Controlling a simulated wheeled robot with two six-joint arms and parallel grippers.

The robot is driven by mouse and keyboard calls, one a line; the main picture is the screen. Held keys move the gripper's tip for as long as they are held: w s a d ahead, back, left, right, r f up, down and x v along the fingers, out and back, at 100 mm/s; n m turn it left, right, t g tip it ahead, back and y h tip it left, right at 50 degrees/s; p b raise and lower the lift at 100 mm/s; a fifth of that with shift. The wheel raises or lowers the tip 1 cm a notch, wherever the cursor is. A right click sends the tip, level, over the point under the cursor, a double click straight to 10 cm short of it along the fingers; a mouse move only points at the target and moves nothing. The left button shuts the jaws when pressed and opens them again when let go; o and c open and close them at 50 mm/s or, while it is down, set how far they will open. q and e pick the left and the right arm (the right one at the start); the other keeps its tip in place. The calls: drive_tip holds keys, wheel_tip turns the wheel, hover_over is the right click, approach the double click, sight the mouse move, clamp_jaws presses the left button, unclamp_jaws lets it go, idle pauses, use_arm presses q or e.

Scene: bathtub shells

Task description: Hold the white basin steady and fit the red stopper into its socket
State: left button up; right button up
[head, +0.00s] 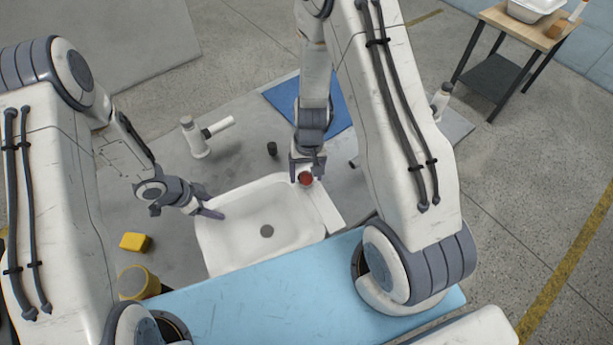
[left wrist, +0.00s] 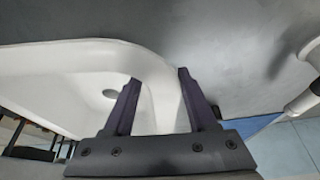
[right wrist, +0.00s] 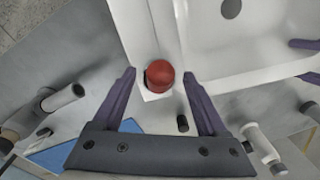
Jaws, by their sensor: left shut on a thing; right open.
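The white basin (head: 235,205) lies on the grey work surface with its hollow facing up. My left gripper (head: 212,207) is shut on the basin's left rim; in the left wrist view its fingers (left wrist: 157,100) straddle the rim. A red stopper (right wrist: 160,73) is at the end of the basin's white side ledge, between the spread fingers of my open right gripper (right wrist: 162,85). They do not appear to touch it; its underside is hidden.
A dark blue mat (head: 340,108) lies beyond my right gripper. A yellow block (head: 134,241) and yellow cylinder (head: 138,283) are at left; a light blue pad (head: 290,295) lies in front.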

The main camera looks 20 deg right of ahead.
drive_tip(key=shift+f, duration=0.25)
clamp_jaws()
